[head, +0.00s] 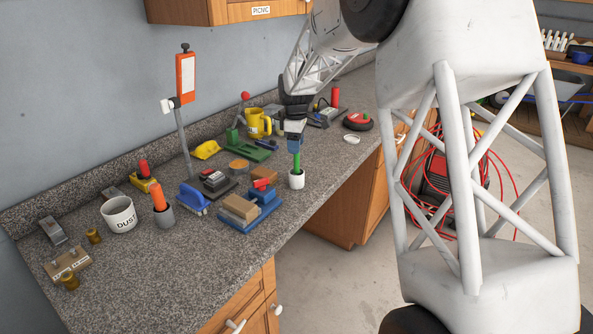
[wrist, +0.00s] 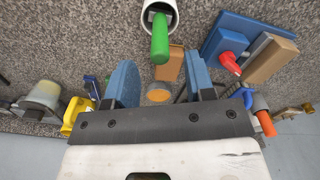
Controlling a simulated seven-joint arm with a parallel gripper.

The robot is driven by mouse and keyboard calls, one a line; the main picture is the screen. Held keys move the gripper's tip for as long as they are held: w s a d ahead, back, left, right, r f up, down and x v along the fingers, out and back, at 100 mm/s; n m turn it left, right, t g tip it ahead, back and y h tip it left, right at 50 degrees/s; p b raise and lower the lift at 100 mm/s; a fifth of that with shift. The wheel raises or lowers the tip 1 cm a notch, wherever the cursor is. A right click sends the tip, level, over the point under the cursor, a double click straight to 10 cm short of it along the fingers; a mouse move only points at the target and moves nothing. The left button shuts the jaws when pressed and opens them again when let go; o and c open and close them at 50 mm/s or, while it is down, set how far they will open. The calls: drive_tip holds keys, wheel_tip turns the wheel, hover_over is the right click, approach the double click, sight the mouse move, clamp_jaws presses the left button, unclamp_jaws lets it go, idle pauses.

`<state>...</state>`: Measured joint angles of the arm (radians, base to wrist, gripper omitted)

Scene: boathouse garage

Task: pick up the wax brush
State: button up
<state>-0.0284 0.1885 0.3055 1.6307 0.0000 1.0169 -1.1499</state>
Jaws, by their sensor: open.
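A green handle (head: 297,161) stands upright in a small white cup (head: 297,180) near the counter's front edge. It appears to be the wax brush; its lower end is hidden inside the cup. My gripper (head: 295,146) is just above the handle, pointing down, with its blue fingers near the handle's top. In the wrist view the two blue fingers of my gripper (wrist: 160,78) are apart with nothing held between them. The green handle (wrist: 160,38) shows there just beyond the fingertips, and the white cup (wrist: 172,8) is behind it at the top edge.
Blue and tan blocks (head: 240,208) with a red piece lie left of the cup. A blue-handled brush (head: 193,198), a grey cup with an orange handle (head: 159,196), a white DUST pot (head: 119,214) and a yellow mug (head: 256,123) also stand on the counter (head: 150,278). The front left counter is clear.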

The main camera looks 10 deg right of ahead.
hover_over(297, 173)
drive_tip(key=w, duration=0.1)
drive_tip(key=shift+f, duration=2.55)
clamp_jaws()
